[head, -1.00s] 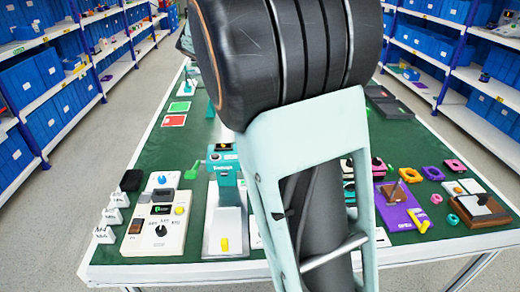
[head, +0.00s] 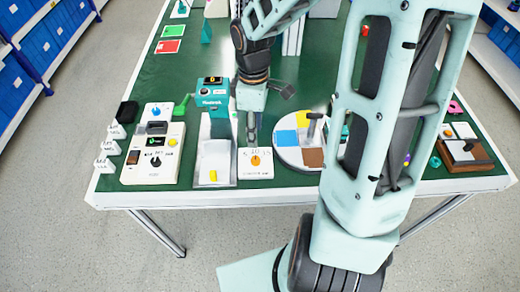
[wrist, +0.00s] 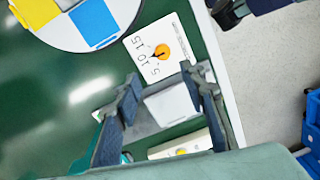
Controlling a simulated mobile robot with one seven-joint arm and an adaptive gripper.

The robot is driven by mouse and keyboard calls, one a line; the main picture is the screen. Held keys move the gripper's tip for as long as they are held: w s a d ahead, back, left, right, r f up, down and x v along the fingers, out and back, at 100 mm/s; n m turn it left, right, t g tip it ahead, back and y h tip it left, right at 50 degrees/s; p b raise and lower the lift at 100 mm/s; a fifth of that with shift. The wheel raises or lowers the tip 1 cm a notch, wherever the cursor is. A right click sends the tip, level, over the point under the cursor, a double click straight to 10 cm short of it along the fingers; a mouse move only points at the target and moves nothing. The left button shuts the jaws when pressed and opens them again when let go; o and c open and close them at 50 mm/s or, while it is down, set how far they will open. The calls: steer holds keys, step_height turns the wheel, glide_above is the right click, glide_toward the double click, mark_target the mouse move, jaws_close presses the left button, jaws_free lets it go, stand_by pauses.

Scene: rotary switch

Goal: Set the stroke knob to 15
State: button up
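The stroke knob (head: 255,160) is a small orange dial on a white plate (head: 256,173) at the front of the green table. In the wrist view the orange knob (wrist: 162,51) has a small dark pointer. The plate (wrist: 178,28) carries 5, 10 and 15 around it, and the pointer seems to face the 10. My gripper (wrist: 160,82) is open, its two dark fingers apart with nothing between them. In the head view my gripper (head: 252,128) points down just behind and above the knob plate.
A teal press with a grey base (head: 213,150) stands left of the knob plate. A round disc with coloured sectors (head: 290,150) lies close on its right. A white control box (head: 153,165) is farther left. The table's front edge is close.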

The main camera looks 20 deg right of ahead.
mark_target(255, 159)
steer(key=f, duration=0.3)
steer(key=f+b, duration=0.1)
steer(key=f, duration=0.3)
steer(key=s+f+b, duration=0.1)
steer(key=f, duration=0.3)
steer(key=shift+a, duration=0.2)
steer(key=shift+r, duration=0.1)
steer(key=shift+c, duration=0.7)
jaws_close()
